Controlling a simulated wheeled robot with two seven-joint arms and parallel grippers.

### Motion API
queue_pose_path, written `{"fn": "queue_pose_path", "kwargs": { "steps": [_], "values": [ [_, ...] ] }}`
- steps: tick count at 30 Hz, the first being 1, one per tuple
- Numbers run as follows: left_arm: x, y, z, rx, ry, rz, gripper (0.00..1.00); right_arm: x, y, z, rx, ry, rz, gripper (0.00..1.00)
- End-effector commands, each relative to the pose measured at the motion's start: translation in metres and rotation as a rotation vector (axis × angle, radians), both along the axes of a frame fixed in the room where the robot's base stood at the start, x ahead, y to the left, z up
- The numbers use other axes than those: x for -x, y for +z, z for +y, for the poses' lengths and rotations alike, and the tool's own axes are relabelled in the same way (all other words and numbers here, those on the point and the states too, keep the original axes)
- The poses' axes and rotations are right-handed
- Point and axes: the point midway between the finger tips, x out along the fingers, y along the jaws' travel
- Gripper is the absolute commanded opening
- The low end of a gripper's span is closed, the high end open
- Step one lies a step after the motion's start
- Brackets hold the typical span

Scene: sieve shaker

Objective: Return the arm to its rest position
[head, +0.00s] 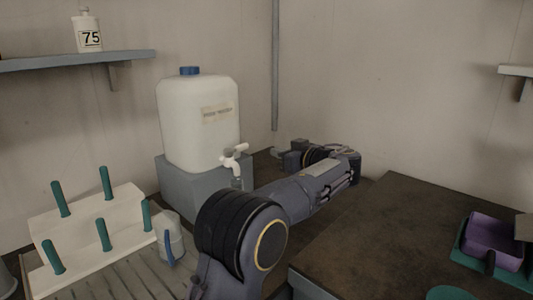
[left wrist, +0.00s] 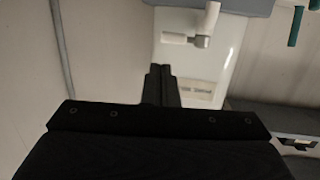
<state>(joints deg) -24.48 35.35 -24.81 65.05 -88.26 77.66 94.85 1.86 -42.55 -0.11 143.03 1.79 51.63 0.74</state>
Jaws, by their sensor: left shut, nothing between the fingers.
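My left arm reaches in from the bottom of the head view and stretches to the right of a white water jug. Its left gripper (head: 283,154) is at the far end, near the wall, small and partly hidden by dark wrist parts. In the left wrist view the two black fingers (left wrist: 160,84) are together, with nothing between them. The white jug (head: 200,125) has a blue cap, a label and a white tap (head: 234,155), and stands on a grey block (head: 190,185). The jug shows upside down in the left wrist view (left wrist: 225,60). My right gripper is not in view.
A white rack (head: 85,235) with several teal pegs stands at lower left, beside a clear jug with a blue handle (head: 170,240). A dark bench (head: 380,220) lies right, with a purple tray (head: 492,240) on it. A shelf (head: 60,60) holds a white bottle (head: 87,33).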

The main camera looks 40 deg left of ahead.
Motion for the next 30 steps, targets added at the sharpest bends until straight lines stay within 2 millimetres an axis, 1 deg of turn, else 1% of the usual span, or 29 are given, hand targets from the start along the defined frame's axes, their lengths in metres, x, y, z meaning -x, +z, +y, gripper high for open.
{"fn": "queue_pose_path", "kwargs": {
  "steps": [1,3,6,9,14,17,20,21,23,24,26,27,29,30],
  "values": [
    [0.001,0.001,-0.009,0.0,-0.001,0.001,0.0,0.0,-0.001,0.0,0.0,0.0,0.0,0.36],
    [0.002,0.002,-0.017,0.0,-0.001,0.001,0.0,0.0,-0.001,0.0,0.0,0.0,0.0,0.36],
    [0.003,0.003,-0.026,0.0,0.001,0.001,0.0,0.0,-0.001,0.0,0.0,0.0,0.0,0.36],
    [0.004,0.004,-0.029,0.001,0.001,0.001,0.0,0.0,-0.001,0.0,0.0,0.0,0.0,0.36],
    [0.006,0.003,-0.027,0.009,0.002,0.009,0.0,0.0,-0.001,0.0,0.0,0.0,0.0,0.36],
    [0.018,-0.01,-0.014,0.073,-0.003,0.073,0.0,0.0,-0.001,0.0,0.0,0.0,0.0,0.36],
    [0.05,-0.041,0.009,0.228,-0.042,0.22,0.0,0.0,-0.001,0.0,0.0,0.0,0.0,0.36],
    [0.068,-0.057,0.015,0.311,-0.079,0.293,0.0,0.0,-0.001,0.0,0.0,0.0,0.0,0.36],
    [0.099,-0.083,0.017,0.441,-0.153,0.399,0.0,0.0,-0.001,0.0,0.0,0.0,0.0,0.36],
    [0.121,-0.099,0.014,0.526,-0.218,0.462,0.0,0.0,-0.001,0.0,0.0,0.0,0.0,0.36],
    [0.153,-0.119,0.004,0.641,-0.326,0.538,0.0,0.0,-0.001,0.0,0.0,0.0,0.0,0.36],
    [0.175,-0.131,-0.007,0.708,-0.407,0.578,0.0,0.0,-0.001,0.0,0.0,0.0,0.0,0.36],
    [0.207,-0.145,-0.026,0.794,-0.534,0.621,0.0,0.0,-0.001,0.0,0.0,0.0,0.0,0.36],
    [0.227,-0.153,-0.04,0.842,-0.621,0.638,0.0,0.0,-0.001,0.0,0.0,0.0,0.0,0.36]
  ]
}}
